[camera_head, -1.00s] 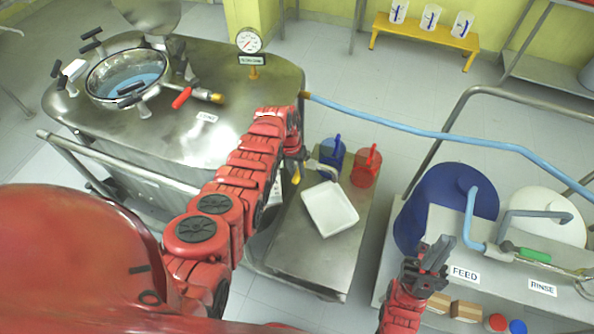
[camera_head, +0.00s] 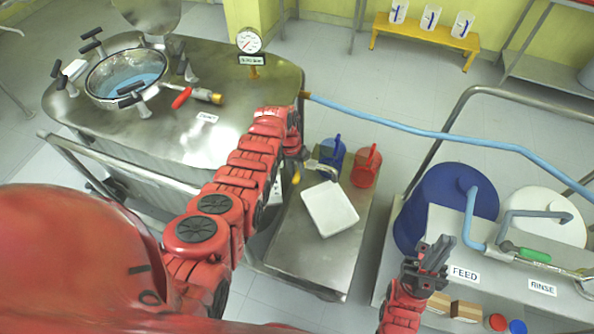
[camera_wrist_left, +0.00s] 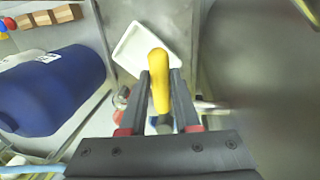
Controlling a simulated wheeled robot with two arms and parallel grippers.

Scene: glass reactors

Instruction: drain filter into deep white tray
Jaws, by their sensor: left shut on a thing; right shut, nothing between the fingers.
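The filter is most likely the large steel vessel (camera_head: 225,75) at the left, with a round open port on top. The white tray (camera_head: 330,209) lies on a low steel stand to its right. The tray also shows in the left wrist view (camera_wrist_left: 135,57). My left gripper (camera_head: 298,158) is at the vessel's right side, shut on a yellow handle (camera_wrist_left: 159,80) near a metal pipe. The tray lies beyond the handle in that view. My right gripper (camera_head: 437,252) is shut and empty, right of the tray and apart from it. The tray's contents are unclear.
A blue jug (camera_head: 333,150) and a red jug (camera_head: 366,166) stand behind the tray. A blue hose (camera_head: 420,131) crosses behind them. A blue drum (camera_head: 455,190) and a bench labelled FEED and RINSE (camera_head: 500,255) fill the right.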

